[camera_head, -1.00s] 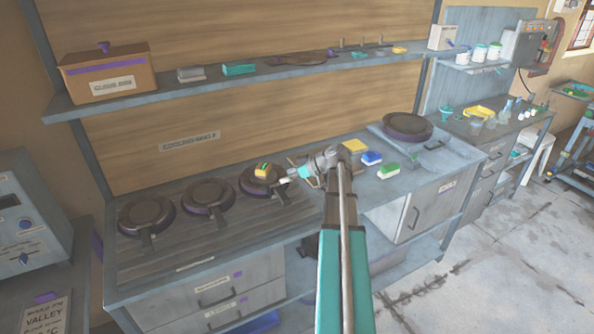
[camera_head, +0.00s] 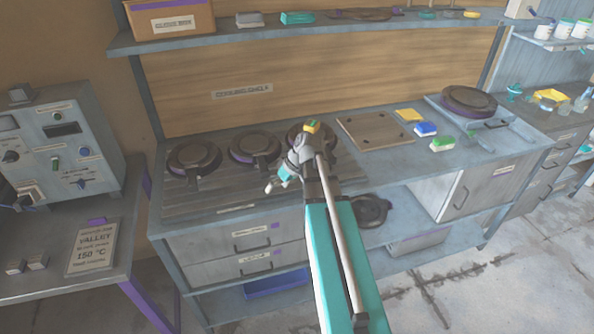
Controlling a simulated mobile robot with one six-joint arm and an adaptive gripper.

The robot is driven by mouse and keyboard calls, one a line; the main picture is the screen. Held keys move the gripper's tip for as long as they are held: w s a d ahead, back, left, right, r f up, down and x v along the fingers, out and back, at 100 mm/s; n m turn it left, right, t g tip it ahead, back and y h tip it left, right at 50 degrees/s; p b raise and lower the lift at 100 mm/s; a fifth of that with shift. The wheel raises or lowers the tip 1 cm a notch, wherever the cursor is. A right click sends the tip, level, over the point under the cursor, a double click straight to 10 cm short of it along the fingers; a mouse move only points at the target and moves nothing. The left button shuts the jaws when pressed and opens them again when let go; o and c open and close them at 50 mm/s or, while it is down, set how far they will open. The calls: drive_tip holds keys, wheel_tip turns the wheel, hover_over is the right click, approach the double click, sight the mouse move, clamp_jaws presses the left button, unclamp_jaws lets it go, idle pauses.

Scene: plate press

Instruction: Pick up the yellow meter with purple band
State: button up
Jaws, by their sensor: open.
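A small yellow block-like thing with darker green marks (camera_head: 312,127) sits on the third round plate (camera_head: 322,138) from the left; it may be the meter, but I cannot make out a purple band on it. My wrist partly hides this plate. My gripper (camera_head: 276,187) is open and empty, left of and nearer than the yellow thing, over the front part of the plate bench and apart from it. A flat yellow block (camera_head: 408,115) lies further right on the bench, with no purple band visible.
Two more round plates (camera_head: 194,156) (camera_head: 255,147) stand left. Right of my wrist are a square board (camera_head: 375,131), a blue block (camera_head: 426,129), a green-and-white block (camera_head: 442,144) and a round pan (camera_head: 469,100). A shelf (camera_head: 340,24) runs above. A control box (camera_head: 61,137) stands left.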

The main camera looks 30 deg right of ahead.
drive_tip(key=s+a+f+m+g+h+b, duration=0.1)
drive_tip(key=s+a+f+h+b, duration=0.1)
drive_tip(key=a, duration=0.5)
drive_tip(key=s+a+f+m+g+h+b, duration=0.1)
drive_tip(key=s+a+f+g+h+b, duration=0.1)
drive_tip(key=s+a+f, duration=0.3)
drive_tip(key=shift+s+a+m+h, duration=0.4)
drive_tip(key=shift+s+a+h, duration=0.55)
drive_tip(key=shift+a, duration=0.5)
drive_tip(key=shift+f, duration=0.1)
drive_tip(key=c, duration=0.6)
drive_tip(key=shift+a, duration=0.1)
